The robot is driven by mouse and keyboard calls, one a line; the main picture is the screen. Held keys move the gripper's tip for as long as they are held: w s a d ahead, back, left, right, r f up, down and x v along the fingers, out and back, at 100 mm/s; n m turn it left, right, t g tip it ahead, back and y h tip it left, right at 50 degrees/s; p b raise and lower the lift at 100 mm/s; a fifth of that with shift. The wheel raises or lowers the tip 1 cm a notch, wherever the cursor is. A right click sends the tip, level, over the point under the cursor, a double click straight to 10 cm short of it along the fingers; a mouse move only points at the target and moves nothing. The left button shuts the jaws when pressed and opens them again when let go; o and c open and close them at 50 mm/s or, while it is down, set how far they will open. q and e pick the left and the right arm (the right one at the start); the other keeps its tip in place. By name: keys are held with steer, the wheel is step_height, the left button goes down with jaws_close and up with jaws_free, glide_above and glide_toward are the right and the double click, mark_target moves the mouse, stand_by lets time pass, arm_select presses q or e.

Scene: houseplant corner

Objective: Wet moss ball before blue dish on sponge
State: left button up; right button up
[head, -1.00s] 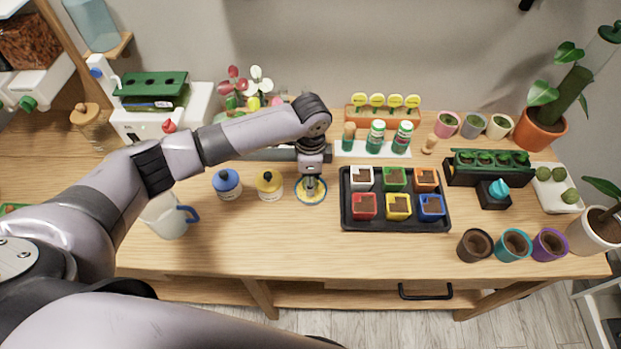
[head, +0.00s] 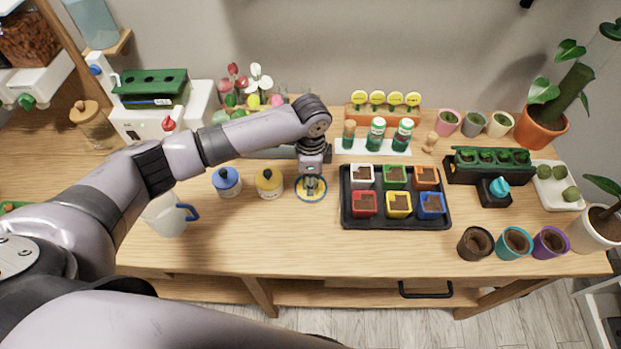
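Green moss balls (head: 571,194) sit on a white tray (head: 550,200) at the right end of the table. A small round dish with a blue rim (head: 311,198) and a yellowish inside lies at the middle of the table; I cannot make out a sponge clearly. My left gripper (head: 311,186) points straight down over this dish, with its fingertips at or just above its middle. The gripper hides much of the dish, and whether anything is between the fingers is too small to tell. My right gripper is out of view.
A white jug (head: 165,216) stands at left. The table front before the dish is clear.

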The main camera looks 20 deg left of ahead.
arm_select(q)
steer(key=shift+s+f+p, duration=0.1)
steer(key=shift+p, duration=0.25)
stand_by(1.4)
step_height(320, 180, up, 7)
steer(key=p, duration=0.8)
stand_by(0.5)
